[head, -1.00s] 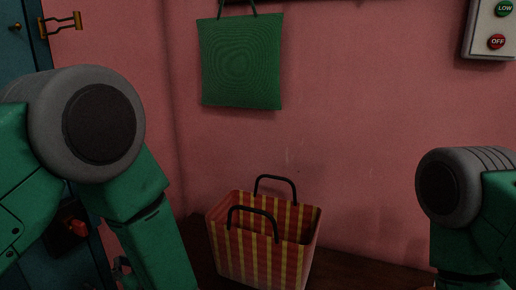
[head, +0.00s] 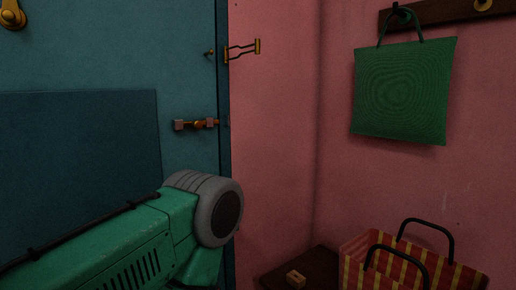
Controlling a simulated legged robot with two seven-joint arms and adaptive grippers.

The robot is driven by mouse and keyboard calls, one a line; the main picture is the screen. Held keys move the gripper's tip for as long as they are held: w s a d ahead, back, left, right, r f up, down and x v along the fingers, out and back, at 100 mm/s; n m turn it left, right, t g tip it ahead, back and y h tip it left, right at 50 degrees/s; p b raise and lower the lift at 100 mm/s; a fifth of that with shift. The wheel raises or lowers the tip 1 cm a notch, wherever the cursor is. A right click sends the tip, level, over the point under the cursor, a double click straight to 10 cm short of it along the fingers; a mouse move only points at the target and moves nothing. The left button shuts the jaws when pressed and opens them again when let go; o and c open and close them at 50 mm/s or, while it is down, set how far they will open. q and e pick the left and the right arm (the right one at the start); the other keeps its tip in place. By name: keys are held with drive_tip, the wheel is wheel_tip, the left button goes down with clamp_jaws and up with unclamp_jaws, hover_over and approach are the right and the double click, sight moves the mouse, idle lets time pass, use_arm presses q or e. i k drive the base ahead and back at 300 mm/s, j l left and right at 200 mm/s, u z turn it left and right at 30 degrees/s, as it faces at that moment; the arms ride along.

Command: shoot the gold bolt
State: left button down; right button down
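The gold bolt (head: 199,124) lies level on the teal door (head: 100,70), near the door's right edge. It sits in greyish brackets and has a small knob near its middle. I cannot tell whether its tip reaches into the door frame. My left arm comes in from the lower left, below the bolt and apart from it in the picture. Only its upper links and a grey round joint show; the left gripper is out of view. My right arm and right gripper are out of view.
A gold swing-bar latch (head: 243,50) sticks out beside the door edge, above the bolt. A gold handle (head: 12,14) is at top left. A green bag (head: 404,90) hangs on the pink wall. A striped basket (head: 410,272) and a small wooden block (head: 296,279) are at lower right.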

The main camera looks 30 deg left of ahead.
sight(198, 125)
drive_tip(key=u, duration=1.2)
